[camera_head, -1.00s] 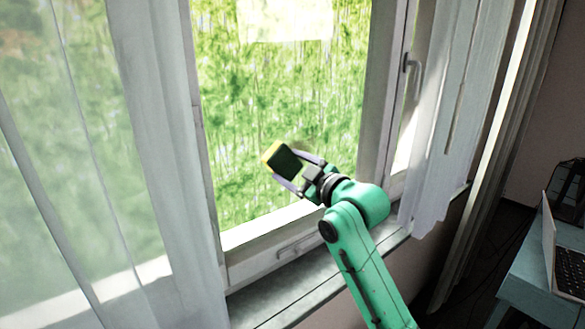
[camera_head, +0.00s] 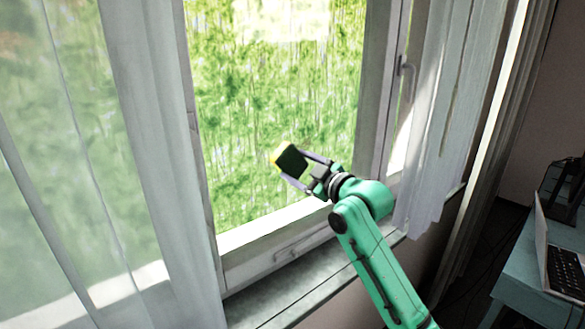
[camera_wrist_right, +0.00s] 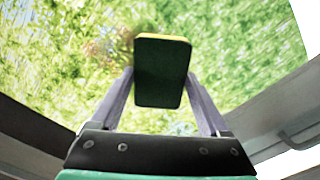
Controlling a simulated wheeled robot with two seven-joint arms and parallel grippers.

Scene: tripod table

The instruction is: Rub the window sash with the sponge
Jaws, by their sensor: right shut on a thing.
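My right gripper (camera_head: 306,170) is shut on the sponge (camera_head: 292,160), which has a dark green face and a yellow edge. In the right wrist view the sponge (camera_wrist_right: 162,72) sits between the two grey fingers (camera_wrist_right: 160,95). The white window sash (camera_head: 275,232) frames a bright green view outside. The sponge appears in front of the glass area, above the lower sash rail; whether it touches anything I cannot tell. My left gripper is out of view.
Sheer white curtains hang at the left (camera_head: 155,150) and right (camera_head: 440,110) of the window. A sill (camera_head: 290,295) runs below. A window handle (camera_head: 405,67) is at the right. A blue-green table (camera_head: 525,290) with a laptop (camera_head: 565,265) stands at the lower right.

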